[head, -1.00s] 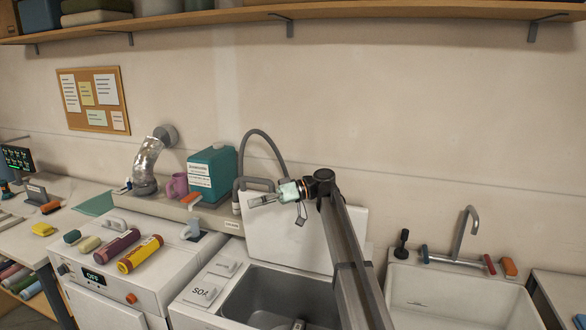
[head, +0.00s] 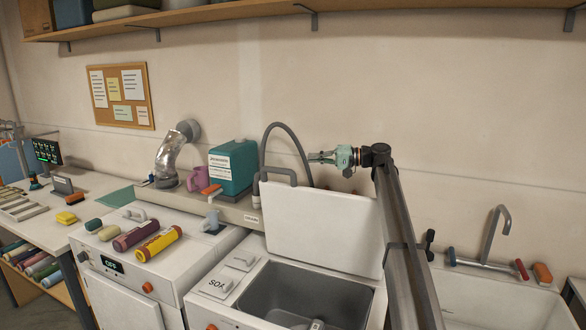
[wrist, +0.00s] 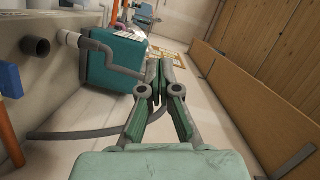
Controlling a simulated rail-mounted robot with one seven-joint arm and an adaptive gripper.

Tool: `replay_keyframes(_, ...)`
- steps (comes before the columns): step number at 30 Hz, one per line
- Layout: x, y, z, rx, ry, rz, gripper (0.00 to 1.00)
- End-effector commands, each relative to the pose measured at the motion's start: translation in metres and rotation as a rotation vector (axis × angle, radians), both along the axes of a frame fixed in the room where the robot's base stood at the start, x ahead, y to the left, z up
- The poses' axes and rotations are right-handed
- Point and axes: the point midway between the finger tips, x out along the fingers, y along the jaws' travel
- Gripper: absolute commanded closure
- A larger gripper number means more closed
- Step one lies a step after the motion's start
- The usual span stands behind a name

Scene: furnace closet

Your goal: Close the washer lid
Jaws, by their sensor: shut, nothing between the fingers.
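The washer lid (head: 325,224) is a white panel standing upright at the back of the washer (head: 248,289), in the head view. The grey tub (head: 295,293) below it is uncovered. My gripper (head: 314,157) is above the lid's top edge, near the wall, pointing left. It is shut and empty; its closed fingers also show in the wrist view (wrist: 160,66). The gripper appears apart from the lid. The lid's right edge is partly hidden by my arm.
A teal jug (head: 234,167) and pink mug (head: 198,179) stand on the ledge left of the lid. A sink (head: 490,297) with a tap is at right, a shelf (head: 330,12) above.

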Motion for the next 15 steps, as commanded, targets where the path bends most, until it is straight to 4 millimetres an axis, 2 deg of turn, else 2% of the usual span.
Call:
replay_keyframes(5,0.001,0.023,0.001,0.0,0.0,0.003,1.0)
replay_keyframes(15,0.007,0.087,-0.003,0.001,-0.001,0.004,1.0)
